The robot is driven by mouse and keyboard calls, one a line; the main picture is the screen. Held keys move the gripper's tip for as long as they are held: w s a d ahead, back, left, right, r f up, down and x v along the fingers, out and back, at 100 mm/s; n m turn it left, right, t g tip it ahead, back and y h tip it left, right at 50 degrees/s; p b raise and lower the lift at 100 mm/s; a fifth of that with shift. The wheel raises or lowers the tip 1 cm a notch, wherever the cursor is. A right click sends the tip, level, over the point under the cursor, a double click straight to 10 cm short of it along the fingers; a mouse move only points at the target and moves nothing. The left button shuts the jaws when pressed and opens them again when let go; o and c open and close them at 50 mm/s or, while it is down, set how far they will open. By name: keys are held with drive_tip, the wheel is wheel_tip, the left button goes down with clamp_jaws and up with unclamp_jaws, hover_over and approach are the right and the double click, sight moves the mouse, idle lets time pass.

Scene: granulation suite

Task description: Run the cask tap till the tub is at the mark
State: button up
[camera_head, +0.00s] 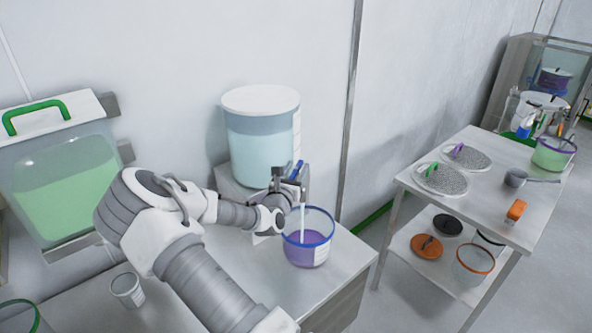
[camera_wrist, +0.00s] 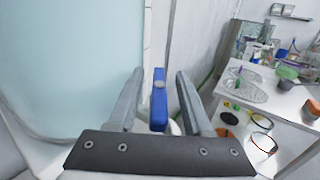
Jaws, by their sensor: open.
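The cask (camera_head: 262,155) is clear with a white lid and pale blue liquid, and stands on a raised stand against the wall. Its tap has a blue handle (camera_head: 297,169). In the wrist view the cask wall (camera_wrist: 75,65) fills the left, and the blue handle (camera_wrist: 159,98) sits between the spread fingers of my gripper (camera_wrist: 159,76). My gripper (camera_head: 286,188) is open at the tap; contact cannot be told. A pale stream runs from the tap into the blue-rimmed tub (camera_head: 320,228) below. Purple liquid (camera_head: 305,250) fills its lower part. The mark cannot be made out.
A small cup (camera_head: 127,289) stands on the bench left of my arm. A wall tank of green liquid (camera_head: 65,190) hangs at left. A metal table (camera_head: 477,204) at right holds discs, a scoop and a green-filled tub (camera_head: 553,155); orange-rimmed ware sits on its lower shelf.

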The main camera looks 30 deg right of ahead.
drive_tip(key=shift+s+a, duration=0.1)
drive_tip(key=shift+a, duration=0.05)
drive_tip(key=b+v, duration=0.1)
drive_tip(key=v, duration=1.6)
